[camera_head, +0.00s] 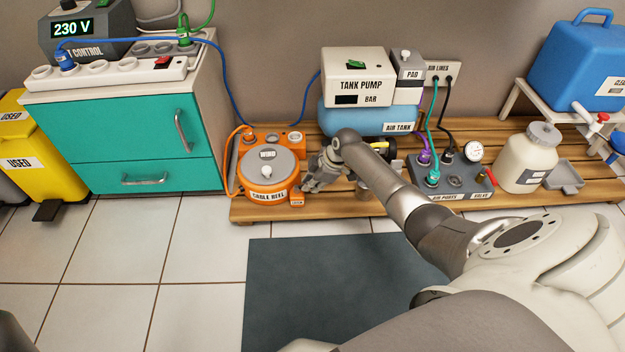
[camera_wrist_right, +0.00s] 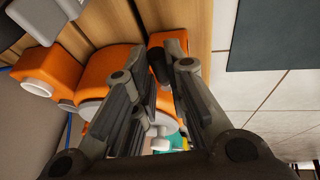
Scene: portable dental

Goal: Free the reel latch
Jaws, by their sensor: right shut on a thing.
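The orange cable reel (camera_head: 266,180), with a grey lid marked WIND, stands on the left end of the wooden slatted platform. An orange block (camera_head: 297,199) juts from its front right side; it also shows in the right wrist view (camera_wrist_right: 174,43). My right gripper (camera_head: 306,185) is at the reel's right side, by this block. In the right wrist view its fingers (camera_wrist_right: 165,72) are closed in on a small dark piece (camera_wrist_right: 157,62) at the block, which looks like the reel latch and is mostly hidden between them. My left gripper is not in view.
The tank pump (camera_head: 352,68) and air tank (camera_head: 366,115) stand behind my right arm. The valve box (camera_head: 452,180) and a cream bottle (camera_head: 528,160) are to the right. A teal drawer cabinet (camera_head: 135,140) stands left of the reel. A dark mat (camera_head: 300,290) lies on the floor in front.

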